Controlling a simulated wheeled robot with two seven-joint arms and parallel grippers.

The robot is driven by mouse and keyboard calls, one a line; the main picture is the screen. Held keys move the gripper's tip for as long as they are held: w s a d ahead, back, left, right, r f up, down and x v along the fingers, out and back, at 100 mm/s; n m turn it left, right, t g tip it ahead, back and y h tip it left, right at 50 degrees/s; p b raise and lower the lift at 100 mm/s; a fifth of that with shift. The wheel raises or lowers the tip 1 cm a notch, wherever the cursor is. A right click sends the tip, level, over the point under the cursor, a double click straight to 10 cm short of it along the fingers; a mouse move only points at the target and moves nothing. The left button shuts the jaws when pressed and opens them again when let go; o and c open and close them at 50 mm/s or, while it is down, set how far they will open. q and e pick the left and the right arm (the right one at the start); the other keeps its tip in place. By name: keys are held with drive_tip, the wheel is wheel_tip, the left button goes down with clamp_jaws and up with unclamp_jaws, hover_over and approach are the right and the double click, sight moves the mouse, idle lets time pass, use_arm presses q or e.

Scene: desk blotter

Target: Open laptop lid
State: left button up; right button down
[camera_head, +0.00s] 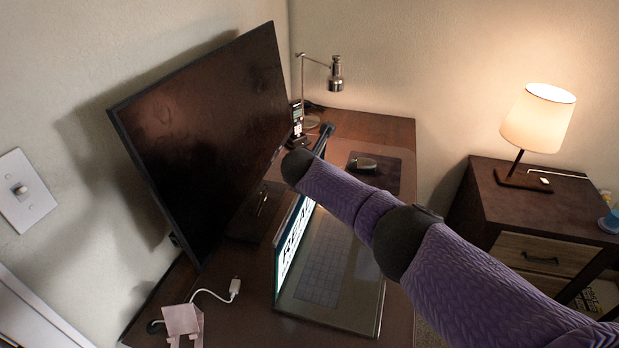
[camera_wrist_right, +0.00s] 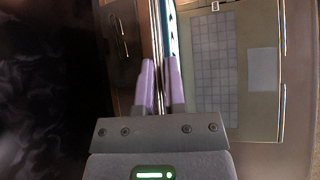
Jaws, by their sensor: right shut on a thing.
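The laptop stands on the desk with its lid (camera_head: 292,243) raised roughly upright from its base (camera_head: 335,275). The screen is lit and shows large dark letters, partly hidden by my right arm. In the right wrist view the keyboard base (camera_wrist_right: 253,110) lies to the right, and the lid shows edge-on as a thin strip. My right gripper (camera_wrist_right: 160,64) has its two purple fingers on either side of the lid's edge, shut on it. In the head view my right arm hides the gripper's hold. My left gripper is in neither view.
A large dark monitor (camera_head: 205,135) stands left of the laptop, close to the lid. A mouse (camera_head: 364,164) lies on a dark pad behind the laptop. A desk lamp (camera_head: 335,75) stands at the back. A white cable (camera_head: 212,295) lies at front left.

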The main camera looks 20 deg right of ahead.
drive_tip(key=c, duration=0.8)
unclamp_jaws()
drive_tip(key=shift+a, duration=0.1)
drive_tip(key=shift+r+p, duration=0.25)
drive_tip(key=shift+p, duration=0.15)
drive_tip(key=p+v, duration=0.6)
drive_tip(key=v, duration=0.3)
drive_tip(key=shift+s, duration=0.25)
